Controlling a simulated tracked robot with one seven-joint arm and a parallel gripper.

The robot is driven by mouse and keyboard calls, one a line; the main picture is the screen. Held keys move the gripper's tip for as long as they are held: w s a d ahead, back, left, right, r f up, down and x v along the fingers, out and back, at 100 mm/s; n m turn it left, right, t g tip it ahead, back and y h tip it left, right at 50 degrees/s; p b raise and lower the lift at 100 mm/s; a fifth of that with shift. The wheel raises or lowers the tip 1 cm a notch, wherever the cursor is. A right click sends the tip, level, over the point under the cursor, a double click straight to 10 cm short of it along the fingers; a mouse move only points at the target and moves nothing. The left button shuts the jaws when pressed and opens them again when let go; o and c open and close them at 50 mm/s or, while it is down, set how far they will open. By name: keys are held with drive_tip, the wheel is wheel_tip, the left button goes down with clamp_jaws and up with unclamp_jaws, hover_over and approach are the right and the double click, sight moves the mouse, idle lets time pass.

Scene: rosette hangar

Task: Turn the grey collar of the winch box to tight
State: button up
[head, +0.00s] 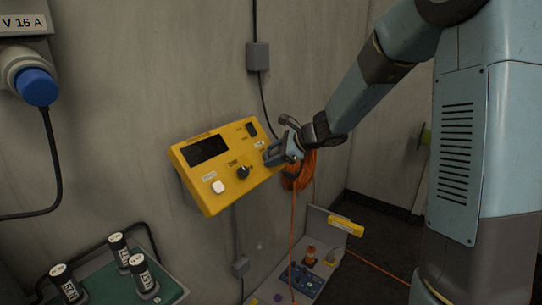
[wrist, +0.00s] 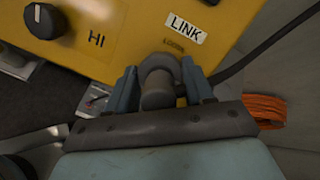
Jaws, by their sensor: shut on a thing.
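The yellow winch box (head: 215,178) is on the wall, with a dark display, a white button and a black knob on its face. In the wrist view its yellow face (wrist: 118,62) fills the top, with a black knob (wrist: 42,20) at the left. The grey collar (wrist: 158,84) sits under a white LINK label and a faint word that looks like LOOSE. My gripper (head: 272,153) is at the box's right side. In the wrist view its blue-grey fingers (wrist: 160,78) are shut on the collar, one at each side. The gripper hides the collar in the head view.
An orange cable coil (head: 298,172) hangs just behind my gripper, with a line running down. A grey case with small parts (head: 285,270) stands below. Several labelled cylinders stand on a green-topped tray (head: 112,280) at lower left. A blue plug (head: 36,87) is at upper left.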

drive_tip(key=shift+w+d+r+m, duration=0.1)
drive_tip(key=shift+d+r+m, duration=0.1)
drive_tip(key=shift+m, duration=0.2)
drive_tip(key=o, duration=0.8)
drive_tip(key=shift+o, duration=1.2)
drive_tip(key=shift+a, duration=0.1)
drive_tip(key=shift+f, duration=0.1)
drive_tip(key=v, duration=1.3)
drive_tip(key=shift+s+d, duration=0.3)
drive_tip(key=shift+s, duration=0.1)
